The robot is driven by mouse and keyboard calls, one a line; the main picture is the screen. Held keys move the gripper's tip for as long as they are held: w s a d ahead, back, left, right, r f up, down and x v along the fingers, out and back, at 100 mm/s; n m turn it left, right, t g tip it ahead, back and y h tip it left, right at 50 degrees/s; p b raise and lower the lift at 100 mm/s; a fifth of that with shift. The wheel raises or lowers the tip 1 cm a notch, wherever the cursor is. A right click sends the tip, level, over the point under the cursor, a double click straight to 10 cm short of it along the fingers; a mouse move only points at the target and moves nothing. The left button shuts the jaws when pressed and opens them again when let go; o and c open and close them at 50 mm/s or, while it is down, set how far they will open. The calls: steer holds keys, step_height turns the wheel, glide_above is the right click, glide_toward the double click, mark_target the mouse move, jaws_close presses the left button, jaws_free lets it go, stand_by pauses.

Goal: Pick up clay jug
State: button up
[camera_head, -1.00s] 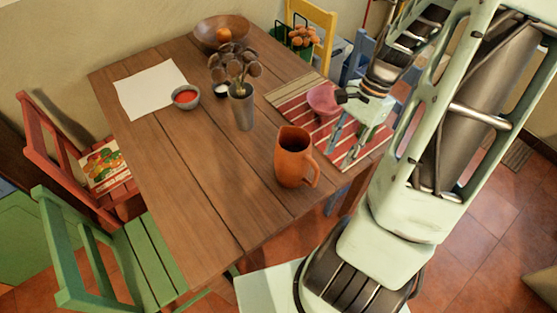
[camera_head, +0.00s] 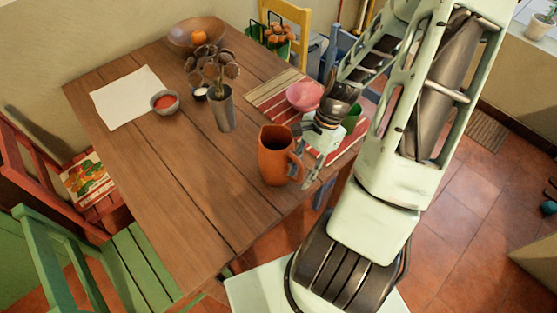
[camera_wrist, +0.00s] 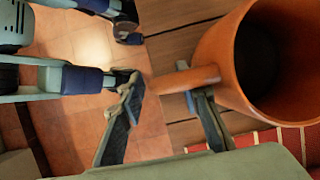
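The orange-brown clay jug (camera_head: 274,158) stands upright on the wooden table near its front right edge, its handle towards my gripper. My gripper (camera_head: 307,172) is at the handle side of the jug, low over the table edge. In the wrist view, my gripper (camera_wrist: 165,97) is open, with its two fingers apart. The jug (camera_wrist: 225,60) fills the upper right there, and its handle (camera_wrist: 185,78) lies at the fingertips, with the right fingertip close to the jug wall. I cannot tell whether either finger touches it.
A metal vase with dried stems (camera_head: 223,110) stands behind the jug. A pink bowl (camera_head: 303,95) and a green item (camera_head: 352,117) are on the striped mat (camera_head: 268,96) beyond my arm. The table's left front is clear. Chairs stand around the table.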

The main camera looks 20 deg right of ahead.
steer(key=shift+a+f, duration=0.1)
steer(key=shift+f, duration=0.2)
steer(key=shift+c, duration=0.3)
jaws_close()
